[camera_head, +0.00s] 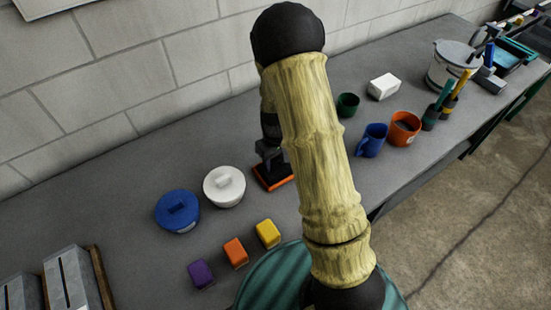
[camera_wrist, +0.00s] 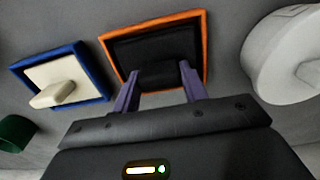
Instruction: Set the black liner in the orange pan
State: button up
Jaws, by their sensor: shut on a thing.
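The orange pan (camera_head: 275,187) sits on the grey bench, partly hidden behind my arm in the head view. In the wrist view the orange pan (camera_wrist: 205,42) shows as a square orange rim. The black liner (camera_wrist: 150,46) lies within that rim, and its black grip block faces my gripper (camera_wrist: 158,84). The two purple fingers are shut on this block. The liner looks roughly lined up with the rim; I cannot tell whether it rests on the pan's floor. In the head view my gripper (camera_head: 268,155) is directly above the pan.
A blue pan with a cream liner (camera_wrist: 50,93) is beside the orange pan. A white lidded pot (camera_head: 224,187) and a blue lidded pot (camera_head: 177,211) stand left. Purple, orange and yellow blocks (camera_head: 267,233) lie in front. Cups and a white box (camera_head: 384,86) stand right.

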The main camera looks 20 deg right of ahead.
aim_at(276, 160)
jog(key=shift+f, duration=0.15)
jog(key=o, duration=1)
notch_tip(276, 160, up, 12)
jog(key=b, duration=0.1)
jog(key=shift+r+b, duration=0.2)
jog(key=shift+b, duration=0.15)
jog(key=s+r+m+t, duration=0.2)
jog(key=s+m, duration=0.1)
jog(key=s, duration=1.1)
jog(key=shift+s+r+m+t, duration=0.2)
jog(key=shift+m+t, duration=0.1)
